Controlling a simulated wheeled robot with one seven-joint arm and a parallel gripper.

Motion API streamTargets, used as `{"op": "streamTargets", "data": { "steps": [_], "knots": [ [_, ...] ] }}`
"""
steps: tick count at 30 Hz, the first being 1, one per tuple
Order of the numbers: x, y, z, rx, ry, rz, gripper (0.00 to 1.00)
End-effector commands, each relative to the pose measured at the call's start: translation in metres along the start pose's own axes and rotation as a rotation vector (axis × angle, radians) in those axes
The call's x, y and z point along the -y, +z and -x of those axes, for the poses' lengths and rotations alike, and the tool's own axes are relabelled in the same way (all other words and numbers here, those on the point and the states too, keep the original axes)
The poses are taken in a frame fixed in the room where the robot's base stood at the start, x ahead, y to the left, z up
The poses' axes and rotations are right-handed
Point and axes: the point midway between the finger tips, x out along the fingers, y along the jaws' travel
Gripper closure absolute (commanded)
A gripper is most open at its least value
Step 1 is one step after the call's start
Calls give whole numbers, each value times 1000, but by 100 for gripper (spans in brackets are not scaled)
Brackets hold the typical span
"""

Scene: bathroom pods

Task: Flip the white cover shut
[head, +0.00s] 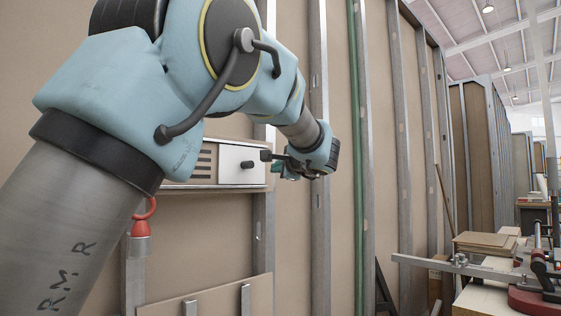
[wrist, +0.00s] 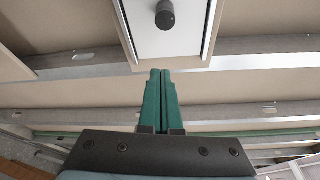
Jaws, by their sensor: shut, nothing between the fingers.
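The white cover (head: 231,160) is a flat white panel with a black knob (head: 248,165), on a box fixed to the wall frame. In the wrist view the white cover (wrist: 188,42) is at the top, with its dark knob (wrist: 165,14) near the upper edge. I cannot tell how far the cover is open. My gripper (head: 268,156) is just right of the cover's right edge in the head view. In the wrist view the green fingers of my gripper (wrist: 161,74) are together and empty, pointing at the cover's near edge. Contact cannot be judged.
Dark slots (head: 203,162) mark the box left of the cover. Metal studs (head: 319,100) and a green pipe (head: 356,130) run up the wall right of the box. A workbench with a metal arm and red tool (head: 535,298) stands at the right.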

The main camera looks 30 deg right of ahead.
Motion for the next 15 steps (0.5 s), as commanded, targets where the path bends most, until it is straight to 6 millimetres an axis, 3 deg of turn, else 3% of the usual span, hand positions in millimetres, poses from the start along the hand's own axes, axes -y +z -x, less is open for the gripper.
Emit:
{"op": "streamTargets", "data": {
  "steps": [7, 15],
  "knots": [
    [3, 1, -45, 3, 0, -1, 100],
    [1, 32, -29, 0, 1, 2, 100]
  ]
}}
